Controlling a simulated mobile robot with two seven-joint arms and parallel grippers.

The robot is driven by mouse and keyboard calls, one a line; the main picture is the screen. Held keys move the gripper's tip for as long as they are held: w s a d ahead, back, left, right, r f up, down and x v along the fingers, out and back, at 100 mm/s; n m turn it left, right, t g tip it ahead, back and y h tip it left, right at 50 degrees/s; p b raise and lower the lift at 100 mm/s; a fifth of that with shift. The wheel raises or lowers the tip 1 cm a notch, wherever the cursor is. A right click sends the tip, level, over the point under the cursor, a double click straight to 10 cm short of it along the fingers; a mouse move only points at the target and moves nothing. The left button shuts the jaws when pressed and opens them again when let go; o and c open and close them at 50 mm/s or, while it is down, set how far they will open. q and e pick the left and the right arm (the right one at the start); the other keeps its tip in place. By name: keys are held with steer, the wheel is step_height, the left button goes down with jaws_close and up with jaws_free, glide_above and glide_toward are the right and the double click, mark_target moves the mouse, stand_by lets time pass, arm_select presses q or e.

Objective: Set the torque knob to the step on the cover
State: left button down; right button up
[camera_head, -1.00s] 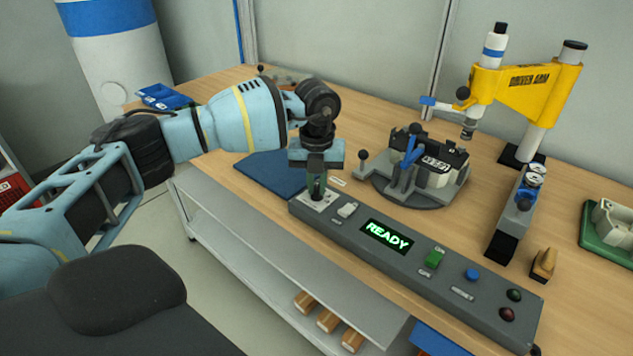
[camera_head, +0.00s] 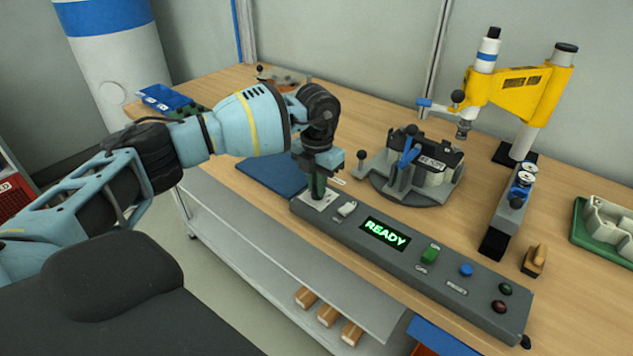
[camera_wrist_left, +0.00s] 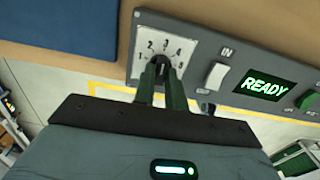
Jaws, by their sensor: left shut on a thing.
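The torque knob sits on a white dial plate (camera_wrist_left: 148,44) with numbered steps, at the left end of the grey control panel (camera_head: 340,228). My left gripper (camera_head: 318,186) points down at the dial. In the left wrist view its fingers (camera_wrist_left: 162,75) are shut on the dark knob, which they mostly hide, so its setting cannot be read surely. The cover (camera_head: 435,162) is the dark-topped part in the round fixture (camera_head: 405,195); it bears a white label whose print is too small to read surely. My right gripper is not in view.
The panel has a white switch (camera_head: 347,208), a lit READY display (camera_head: 385,233), a green switch (camera_head: 429,255) and several buttons. A yellow driver arm (camera_head: 515,90) stands behind. A blue mat (camera_head: 268,173) lies behind the dial.

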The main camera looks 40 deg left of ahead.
arm_select(q)
steer(key=shift+r, duration=0.1)
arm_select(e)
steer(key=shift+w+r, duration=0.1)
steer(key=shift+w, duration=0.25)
arm_select(q)
steer(key=c, duration=1.4)
jaws_free()
steer(key=shift+c, duration=0.2)
steer(key=shift+r, duration=0.4)
step_height(320, 180, up, 6)
steer(key=shift+r, duration=0.45)
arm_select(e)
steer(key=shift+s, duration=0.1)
